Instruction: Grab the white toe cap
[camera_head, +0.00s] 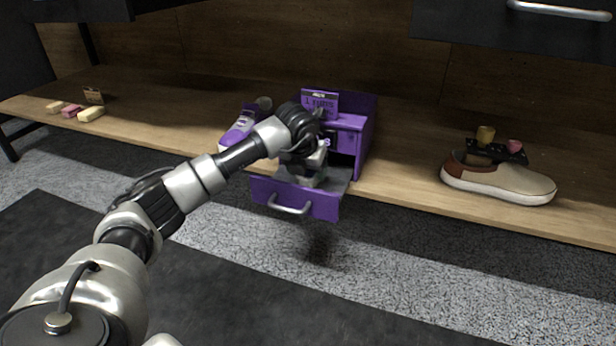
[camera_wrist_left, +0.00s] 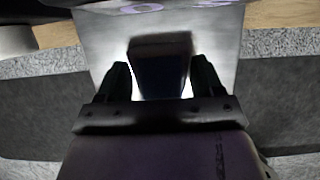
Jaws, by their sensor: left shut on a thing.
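My left gripper (camera_head: 306,176) reaches down into the open drawer of a small purple cabinet (camera_head: 352,142). The left wrist view shows its two fingers (camera_wrist_left: 160,85) on either side of a dark, block-shaped thing (camera_wrist_left: 160,62), and the gripper is shut on it. The block is in shadow against a bright grey surface, so I cannot tell whether it is the white toe cap. The drawer front (camera_head: 318,206) with its silver handle faces forward. A cream and brown slip-on shoe (camera_head: 510,184) sits on the shelf at the right. My right gripper is out of view.
Small yellow and pink blocks (camera_head: 91,114) lie at the far left of the wooden shelf (camera_head: 190,100). A purple and white shoe (camera_head: 238,135) stands left of the cabinet. A dark holder (camera_head: 497,150) stands behind the cream shoe. The shelf between cabinet and cream shoe is clear.

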